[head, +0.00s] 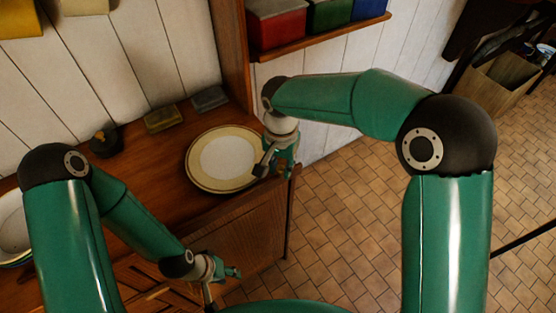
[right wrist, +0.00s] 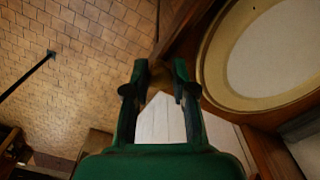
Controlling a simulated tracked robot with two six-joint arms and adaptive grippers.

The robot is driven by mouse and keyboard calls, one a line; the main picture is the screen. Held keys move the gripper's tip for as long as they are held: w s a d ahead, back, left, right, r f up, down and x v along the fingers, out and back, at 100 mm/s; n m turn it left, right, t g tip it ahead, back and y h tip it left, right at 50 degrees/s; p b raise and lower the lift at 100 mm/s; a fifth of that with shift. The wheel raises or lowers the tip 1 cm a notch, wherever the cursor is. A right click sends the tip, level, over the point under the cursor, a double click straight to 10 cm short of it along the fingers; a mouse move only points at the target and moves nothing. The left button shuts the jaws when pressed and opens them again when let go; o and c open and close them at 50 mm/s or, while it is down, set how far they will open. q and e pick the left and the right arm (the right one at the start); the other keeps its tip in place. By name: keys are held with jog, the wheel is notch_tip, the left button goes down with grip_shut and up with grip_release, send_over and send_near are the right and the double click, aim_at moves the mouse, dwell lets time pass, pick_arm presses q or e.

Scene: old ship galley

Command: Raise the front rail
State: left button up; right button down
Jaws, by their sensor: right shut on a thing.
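The front rail (head: 294,174) appears as a wooden strip at the counter's front right corner, largely hidden by my right gripper; I cannot tell its full length or whether it is raised. My right gripper (head: 273,169) is at that corner, beside the plate. In the right wrist view, its two dark fingertips (right wrist: 158,82) close around a brown wooden edge, mostly hidden between them. My left gripper (head: 223,282) is low in front of the counter, apart from the rail, with its fingers spread and nothing seen between them.
A cream plate (head: 222,158) lies on the wooden counter (head: 150,200), close to my right gripper; it also shows in the right wrist view (right wrist: 270,60). A shelf (head: 320,42) with coloured boxes is above. Tiled floor (head: 350,215) is open to the right.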

jog(key=shift+s+d+f, duration=0.1)
jog(key=shift+s+f, duration=0.05)
jog(key=shift+f, duration=0.25)
jog(key=c, duration=0.9)
grip_release()
jog(key=shift+w, duration=0.25)
jog(key=shift+r, duration=0.15)
notch_tip(320, 180, up, 12)
jog(key=shift+w+f, duration=0.1)
jog(key=shift+f, duration=0.05)
